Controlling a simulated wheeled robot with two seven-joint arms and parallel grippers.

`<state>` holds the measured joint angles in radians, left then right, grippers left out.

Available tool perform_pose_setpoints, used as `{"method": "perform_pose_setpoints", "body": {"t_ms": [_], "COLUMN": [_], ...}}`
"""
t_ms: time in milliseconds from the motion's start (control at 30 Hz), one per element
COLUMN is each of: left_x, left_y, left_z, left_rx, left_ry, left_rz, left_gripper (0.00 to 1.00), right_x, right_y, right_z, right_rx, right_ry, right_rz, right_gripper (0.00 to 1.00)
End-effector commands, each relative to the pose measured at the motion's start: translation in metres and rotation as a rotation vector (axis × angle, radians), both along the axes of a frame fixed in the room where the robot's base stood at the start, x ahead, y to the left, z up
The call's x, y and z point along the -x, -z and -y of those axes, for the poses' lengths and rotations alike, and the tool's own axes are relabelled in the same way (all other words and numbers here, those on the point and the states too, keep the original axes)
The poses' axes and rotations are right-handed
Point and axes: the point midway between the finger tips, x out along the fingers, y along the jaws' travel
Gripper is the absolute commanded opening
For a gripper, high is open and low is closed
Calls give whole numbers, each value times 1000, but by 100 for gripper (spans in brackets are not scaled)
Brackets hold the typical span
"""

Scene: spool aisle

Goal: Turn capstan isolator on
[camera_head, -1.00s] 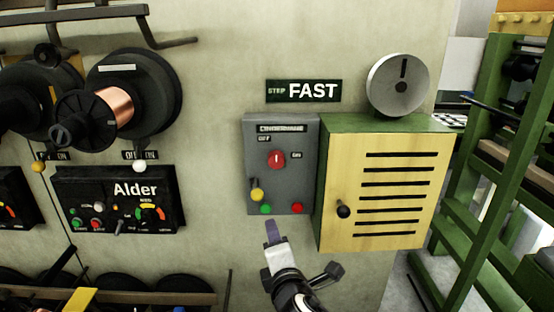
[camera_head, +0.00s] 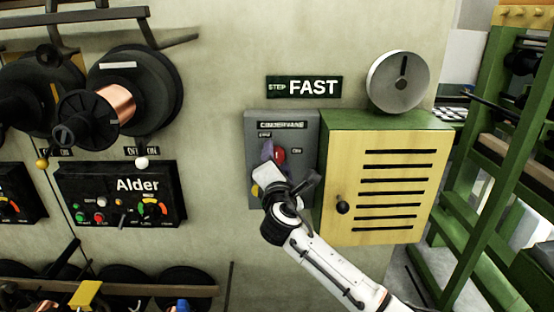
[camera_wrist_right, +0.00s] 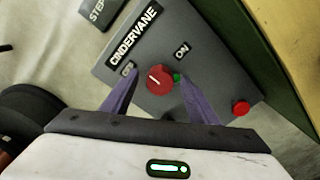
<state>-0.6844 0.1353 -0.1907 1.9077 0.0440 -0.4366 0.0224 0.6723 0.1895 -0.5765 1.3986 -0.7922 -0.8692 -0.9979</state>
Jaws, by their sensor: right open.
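A grey switch box (camera_head: 310,130) labelled CINDERVANE is on the wall, with a red rotary knob (camera_head: 280,156) between OFF and ON marks. The word "capstan" is not legible anywhere. In the right wrist view, the red knob (camera_wrist_right: 159,79) has its white pointer line toward the OFF side. My right gripper (camera_head: 273,159) is in front of the box. Its purple fingers are open, one on each side of the knob; contact cannot be told. The gripper partly hides the knob and the lower box in the head view. My left gripper is not in view.
A yellow slatted cabinet (camera_head: 385,231) with a black knob adjoins the box on the right. A red button (camera_wrist_right: 241,107) is on the box. A STEP FAST sign (camera_head: 304,87) hangs above. The Alder panel (camera_head: 118,197) and spools are left; green racking (camera_head: 490,170) is right.

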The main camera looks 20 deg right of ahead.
Motion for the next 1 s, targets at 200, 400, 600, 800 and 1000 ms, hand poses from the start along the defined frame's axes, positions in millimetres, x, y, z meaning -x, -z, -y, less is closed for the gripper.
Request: {"method": "perform_pose_setpoints", "body": {"t_ms": [200, 400, 600, 800, 1000], "left_x": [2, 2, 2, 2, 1], "left_y": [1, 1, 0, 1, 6], "left_z": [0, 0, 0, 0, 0], "left_rx": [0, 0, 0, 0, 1], "left_ry": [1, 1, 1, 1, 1], "left_rz": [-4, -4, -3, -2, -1], "left_gripper": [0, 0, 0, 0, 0], "right_x": [-5, -5, -5, -5, -5], "right_y": [0, 0, 0, 1, 3], "right_z": [1, 1, 1, 1, 0], "right_rx": [-1, -1, -1, -11, -73], "right_ry": [0, -1, 0, 0, -1], "right_rz": [-1, 0, -1, 2, 18], "right_gripper": [54, 47, 14, 13, 13]}}
